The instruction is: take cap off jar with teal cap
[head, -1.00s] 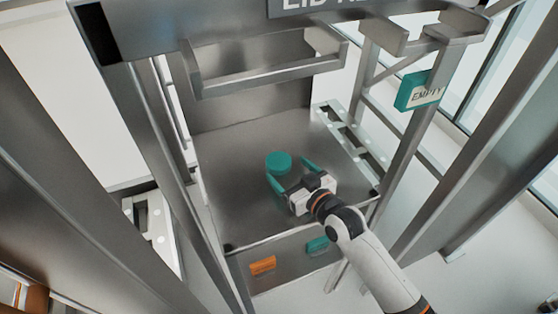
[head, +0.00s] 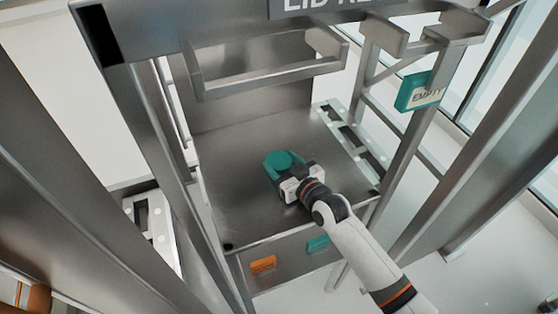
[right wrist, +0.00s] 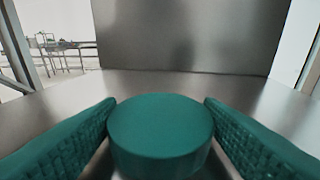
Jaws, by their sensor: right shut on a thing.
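The teal cap (head: 284,161) is a round disc over the metal shelf in the head view. In the right wrist view the cap (right wrist: 160,130) sits level between the two teal fingers. My right gripper (head: 281,169) is shut on the cap, with one finger on each side of it. The jar's body is hidden below the cap and behind the gripper. My left gripper is not in view.
The bare metal shelf (head: 240,205) has a back panel (head: 250,110) and upright posts around it. An empty rail bracket (head: 270,77) hangs above. Orange (head: 263,264) and teal (head: 317,243) tags are on the front panel. A teal "EMPTY" sign (head: 420,91) hangs at right.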

